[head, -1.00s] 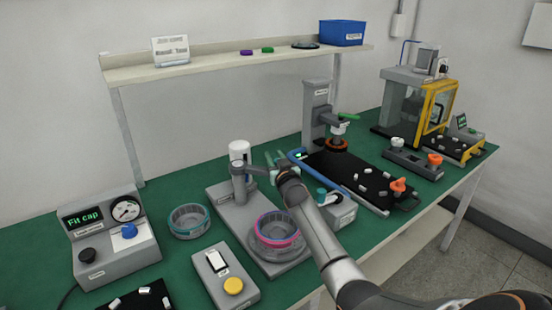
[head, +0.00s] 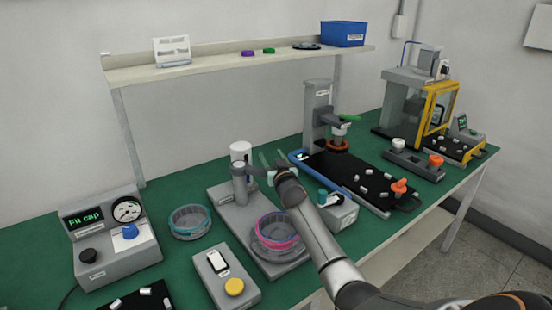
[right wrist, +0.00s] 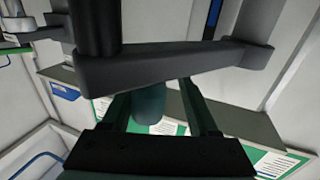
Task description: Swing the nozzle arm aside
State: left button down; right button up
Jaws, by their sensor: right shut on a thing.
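The dispenser's grey post (head: 240,190) stands on a grey base with a white cylinder on top. Its nozzle arm (head: 256,168) points right from the post, behind the pink-rimmed hub (head: 276,230) rather than over it. My right gripper (head: 273,160) is at the outer end of the nozzle arm. In the right wrist view, the dark nozzle arm (right wrist: 165,65) crosses above my right gripper (right wrist: 158,110). A teal cylinder (right wrist: 150,103) shows between the fingers, shut on the nozzle arm's end. The exact contact is partly hidden. My left gripper is out of view.
A teal-rimmed ring (head: 190,222) and the Fit cap gauge box (head: 115,240) stand at left. A button box (head: 225,275) is in front. A black tray with a blue edge (head: 350,177) lies close right of my gripper. A shelf (head: 225,65) runs behind.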

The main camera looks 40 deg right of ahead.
jog(key=shift+o, duration=1.4)
jog(key=shift+w+a+r, duration=0.1)
jog(key=shift+w+a, duration=0.05)
jog(key=shift+a, duration=0.25)
jog(key=shift+d, duration=0.25)
jog(key=shift+f, duration=0.2)
jog(key=v, duration=1.2)
jog(key=shift+s+p, duration=0.3)
jog(key=shift+p, duration=0.05)
